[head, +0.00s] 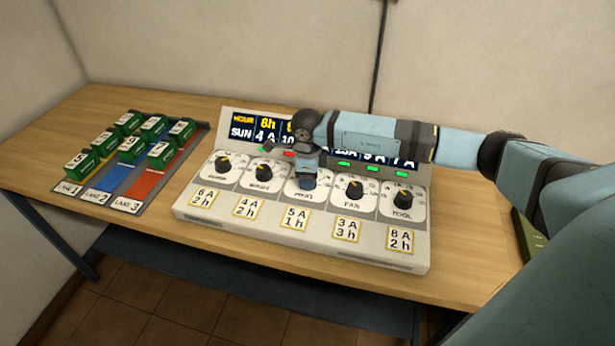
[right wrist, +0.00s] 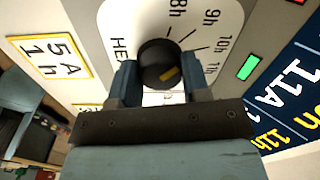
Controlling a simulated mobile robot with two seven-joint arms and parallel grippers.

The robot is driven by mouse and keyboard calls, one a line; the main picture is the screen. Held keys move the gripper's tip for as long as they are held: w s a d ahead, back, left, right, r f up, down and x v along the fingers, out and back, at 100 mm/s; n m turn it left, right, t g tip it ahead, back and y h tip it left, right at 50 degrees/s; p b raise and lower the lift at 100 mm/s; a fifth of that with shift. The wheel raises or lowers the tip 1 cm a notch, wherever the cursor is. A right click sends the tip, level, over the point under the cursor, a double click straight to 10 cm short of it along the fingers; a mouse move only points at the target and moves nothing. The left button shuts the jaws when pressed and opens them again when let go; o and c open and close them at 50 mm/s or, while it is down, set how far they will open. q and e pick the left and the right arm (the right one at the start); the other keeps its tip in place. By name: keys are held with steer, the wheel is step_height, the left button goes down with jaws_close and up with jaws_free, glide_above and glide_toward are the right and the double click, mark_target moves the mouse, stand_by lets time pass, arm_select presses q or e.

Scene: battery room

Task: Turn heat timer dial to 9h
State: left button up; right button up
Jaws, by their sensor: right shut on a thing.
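The heat timer dial is the middle one on the grey control panel (head: 290,245); in the head view my right gripper (head: 308,180) mostly covers it. In the right wrist view the black knob (right wrist: 155,58) sits between the two fingers of my right gripper (right wrist: 160,85), which are shut on it. Its yellow mark is on the knob's lower right, toward the 11h side; the exact reading is hard to tell. The 8h, 9h, 10h and 11h labels show on the white dial face (right wrist: 200,35). My left gripper is out of view.
A display board (head: 240,125) rises behind. A tray with green blocks (head: 155,190) lies left on the wooden table (head: 60,135).

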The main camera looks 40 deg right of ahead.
steer(key=o, duration=0.9)
steer(key=shift+r, duration=0.1)
step_height(320, 180, up, 14)
steer(key=shift+s+a+f+b, duration=0.1)
steer(key=shift+s+f+b, duration=0.05)
steer(key=shift+b, duration=0.45)
